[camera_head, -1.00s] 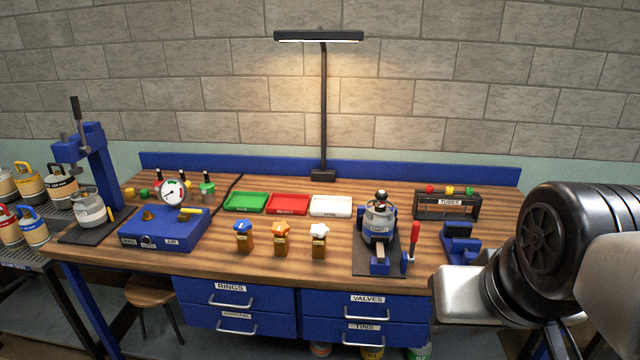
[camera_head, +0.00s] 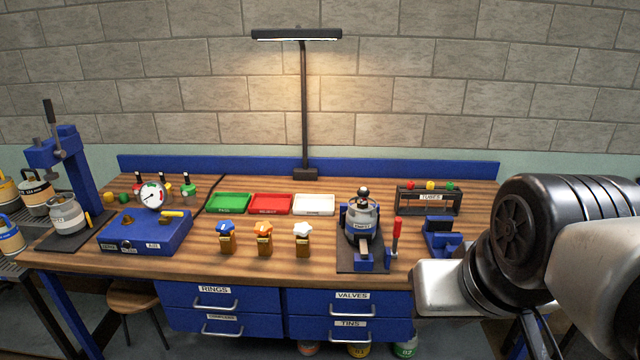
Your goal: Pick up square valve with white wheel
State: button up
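The square valve with the white wheel (camera_head: 302,240) stands upright on the wooden workbench (camera_head: 200,262), in front of the white tray. It has a brown body and a white top wheel. It is the rightmost of three similar valves; the orange-wheeled one (camera_head: 264,240) is beside it and the blue-wheeled one (camera_head: 227,238) is farther left. My arm is at the right edge, in front of the bench's right end and well apart from the valves. Its fingertips cannot be made out, so whether my gripper is open or shut is not shown.
Right of the white-wheeled valve is a clamp stand (camera_head: 360,262) holding a grey canister, with a red-handled tool (camera_head: 396,236) beside it. Green (camera_head: 228,203), red (camera_head: 270,204) and white (camera_head: 314,205) trays lie behind the valves. The bench strip in front of the valves is clear.

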aim_at(302, 243)
jog(key=i+j, duration=1.05)
jog(key=j, duration=0.15)
